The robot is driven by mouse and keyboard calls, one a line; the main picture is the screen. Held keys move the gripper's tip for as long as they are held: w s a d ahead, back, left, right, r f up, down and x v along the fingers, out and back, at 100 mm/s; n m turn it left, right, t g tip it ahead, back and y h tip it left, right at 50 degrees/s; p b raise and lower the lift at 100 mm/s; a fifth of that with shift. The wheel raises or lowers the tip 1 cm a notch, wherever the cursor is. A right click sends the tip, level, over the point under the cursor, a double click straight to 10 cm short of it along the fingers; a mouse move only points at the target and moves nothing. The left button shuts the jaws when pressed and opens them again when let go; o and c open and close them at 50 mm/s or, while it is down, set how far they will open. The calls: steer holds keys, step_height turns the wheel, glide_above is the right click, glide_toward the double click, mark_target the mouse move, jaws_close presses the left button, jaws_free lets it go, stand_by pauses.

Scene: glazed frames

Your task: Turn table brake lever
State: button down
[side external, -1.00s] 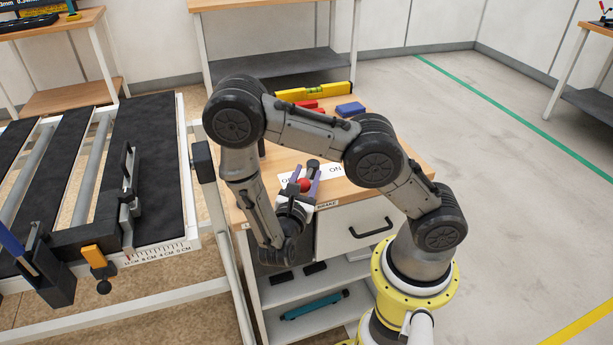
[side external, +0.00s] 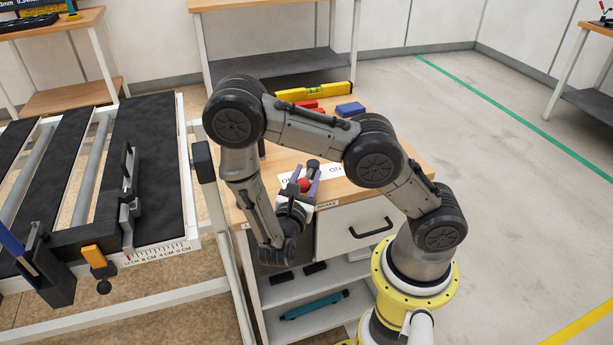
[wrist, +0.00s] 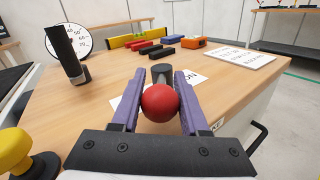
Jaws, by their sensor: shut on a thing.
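The brake lever shows as a red ball knob (wrist: 160,102) with a dark grey pivot (wrist: 162,73) behind it, on the wooden cabinet top. A white label with ON and a partly hidden second word lies under it. My gripper (wrist: 160,100) has its two purple fingers on either side of the red knob, shut on it. In the side external view, my gripper (side external: 306,185) is at the cabinet's front edge with the red knob (side external: 305,185) between its fingers. The BRAKE tag (side external: 327,204) is on the edge just right of it.
A yellow level (side external: 313,92), red blocks and a blue block (side external: 350,109) lie at the back of the cabinet top. A dial gauge (wrist: 70,40), a black upright piece (wrist: 66,55) and a yellow knob (wrist: 16,150) stand left. A slatted frame table (side external: 150,160) stands left of the cabinet.

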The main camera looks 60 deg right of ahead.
mark_target(314, 166)
steer(key=shift+t, duration=0.3)
steer(key=shift+s+d+n+t+y, duration=0.15)
steer(key=shift+s+n+t+y, duration=0.25)
steer(key=shift+n+t, duration=0.5)
steer(key=shift+s+d+n+t+y, duration=0.1)
steer(key=shift+s+n+t+y, duration=0.25)
steer(key=shift+n+t, duration=0.5)
steer(key=shift+s+d+n+t+y, duration=0.2)
steer(key=shift+s+n+t+y, duration=0.15)
steer(key=shift+n+t+y, duration=0.6)
steer(key=shift+s+d+n+t+y, duration=0.2)
steer(key=shift+s+n+t+y, duration=0.2)
steer(key=shift+t, duration=0.9)
steer(key=shift+c, duration=2.2)
jaws_free()
